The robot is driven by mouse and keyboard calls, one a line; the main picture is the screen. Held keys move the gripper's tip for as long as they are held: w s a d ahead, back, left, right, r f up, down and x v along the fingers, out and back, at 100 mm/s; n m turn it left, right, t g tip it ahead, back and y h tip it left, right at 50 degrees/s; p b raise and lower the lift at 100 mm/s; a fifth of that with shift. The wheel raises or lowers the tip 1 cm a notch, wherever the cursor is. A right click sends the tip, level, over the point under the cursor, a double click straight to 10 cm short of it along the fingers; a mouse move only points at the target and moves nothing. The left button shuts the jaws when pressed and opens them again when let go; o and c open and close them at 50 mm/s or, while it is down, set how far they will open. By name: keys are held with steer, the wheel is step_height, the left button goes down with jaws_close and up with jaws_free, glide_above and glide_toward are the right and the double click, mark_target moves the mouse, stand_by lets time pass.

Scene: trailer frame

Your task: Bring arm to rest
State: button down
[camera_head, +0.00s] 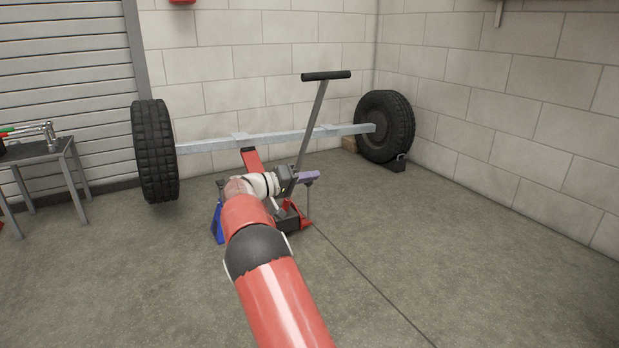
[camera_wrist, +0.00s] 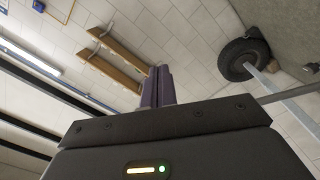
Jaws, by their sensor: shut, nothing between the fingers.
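My arm reaches forward from the bottom of the head view toward the trailer axle. My gripper (camera_head: 314,175) is at its end, with purple fingers pointing right, close to the jack's handle in the picture. In the wrist view the two purple fingers (camera_wrist: 158,87) are together with nothing between them. The jack (camera_head: 292,217) is red and black, stands on the floor, and is partly hidden by my arm. Its long handle (camera_head: 316,112) leans up to the right.
The grey axle (camera_head: 210,145) spans between a left tyre (camera_head: 155,150) and a right tyre (camera_head: 386,126). The right tyre has a dark chock (camera_head: 396,164) beside it. A blue stand (camera_head: 217,222) is behind my arm. A tool table (camera_head: 42,158) is at left. The right floor is clear.

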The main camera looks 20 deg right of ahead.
stand_by(0.8)
steer(key=s+a+r+n+y+p, duration=0.1)
steer(key=s+r+y+p, duration=0.25)
steer(key=s, duration=0.55)
steer(key=s+a+r+n+y+p, duration=0.1)
steer(key=s+r+y+p, duration=0.1)
steer(key=s+r+y, duration=0.45)
steer(key=s+a+n+t+y+p, duration=0.1)
steer(key=s+a+y+p, duration=0.1)
steer(key=s+a, duration=0.4)
steer(key=s+a+f+n+t+y+p, duration=0.1)
steer(key=s+a, duration=0.5)
steer(key=s, duration=0.7)
steer(key=s+a+f+n+t+y+p, duration=0.1)
steer(key=s+a+n+t+y+p, duration=0.1)
steer(key=s+a, duration=0.4)
steer(key=s+y+p, duration=0.1)
steer(key=s+y, duration=0.1)
steer(key=s, duration=0.2)
steer(key=shift+s+a+f+t+y, duration=0.25)
steer(key=shift+a+t+y, duration=0.05)
steer(key=shift+a+y, duration=0.1)
